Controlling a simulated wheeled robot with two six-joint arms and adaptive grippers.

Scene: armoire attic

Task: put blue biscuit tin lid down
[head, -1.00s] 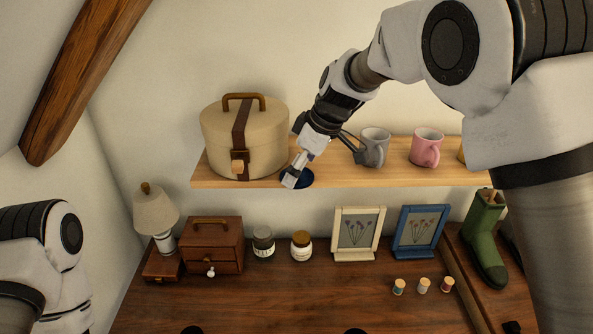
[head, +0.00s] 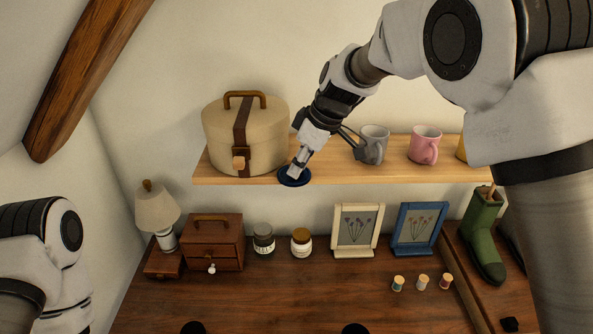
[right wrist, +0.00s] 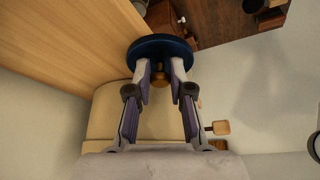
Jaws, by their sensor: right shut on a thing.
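The blue biscuit tin lid (head: 293,178) is a dark blue disc at the front edge of the shelf, just right of the round beige box. It also shows in the right wrist view (right wrist: 160,46), with a small brass-coloured knob (right wrist: 160,80). My right gripper (head: 297,169) is shut on the lid by its knob; in the right wrist view its fingers (right wrist: 162,75) stand on both sides of the knob. The lid overlaps the shelf edge in both views; I cannot tell whether it touches the shelf. My left gripper is out of view.
The wooden shelf (head: 345,172) bears the round beige box (head: 218,137), a grey watering can (head: 374,147) and a pink mug (head: 424,146). Below, the desk (head: 290,295) holds a lamp, small chest, jars, frames and spools; its middle front is clear.

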